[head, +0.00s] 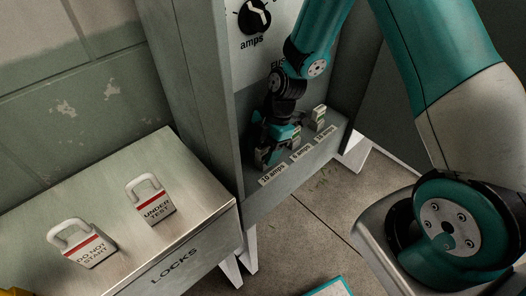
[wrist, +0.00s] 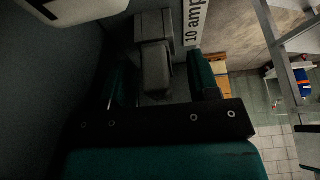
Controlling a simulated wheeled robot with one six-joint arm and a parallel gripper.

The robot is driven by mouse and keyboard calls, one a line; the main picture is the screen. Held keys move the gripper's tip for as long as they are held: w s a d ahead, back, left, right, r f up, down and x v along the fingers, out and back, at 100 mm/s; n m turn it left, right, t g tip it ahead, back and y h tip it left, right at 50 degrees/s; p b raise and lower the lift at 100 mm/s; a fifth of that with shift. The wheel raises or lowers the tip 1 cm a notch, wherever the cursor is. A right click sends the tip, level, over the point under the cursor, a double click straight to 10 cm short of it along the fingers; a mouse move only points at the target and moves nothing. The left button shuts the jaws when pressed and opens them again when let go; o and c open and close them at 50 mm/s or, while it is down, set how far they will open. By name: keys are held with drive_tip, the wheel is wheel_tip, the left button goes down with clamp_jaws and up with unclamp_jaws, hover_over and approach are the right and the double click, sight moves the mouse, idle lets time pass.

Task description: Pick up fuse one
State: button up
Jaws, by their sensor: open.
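My gripper (head: 270,148) reaches down into the cabinet above the spot labelled 10 amps (head: 272,177). In the wrist view, the two teal and black fingers of my gripper (wrist: 160,78) are apart. A grey block-shaped fuse (wrist: 156,68) stands between them, with a gap on its right. The 10 amps label (wrist: 194,22) is beside it. In the head view this fuse is mostly hidden by my gripper. Another fuse (head: 319,113), pale and greenish, stands at the far right of the shelf. Which one is called fuse one is not marked.
The cabinet (head: 195,90) has a side wall close left of my gripper and a dial (head: 254,17) above. A metal locks box (head: 190,185) at left holds two padlocks, UNDER TEST (head: 155,210) and DO NOT START (head: 92,248). Tiled floor lies below right.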

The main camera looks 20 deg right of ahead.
drive_tip(key=c, duration=1)
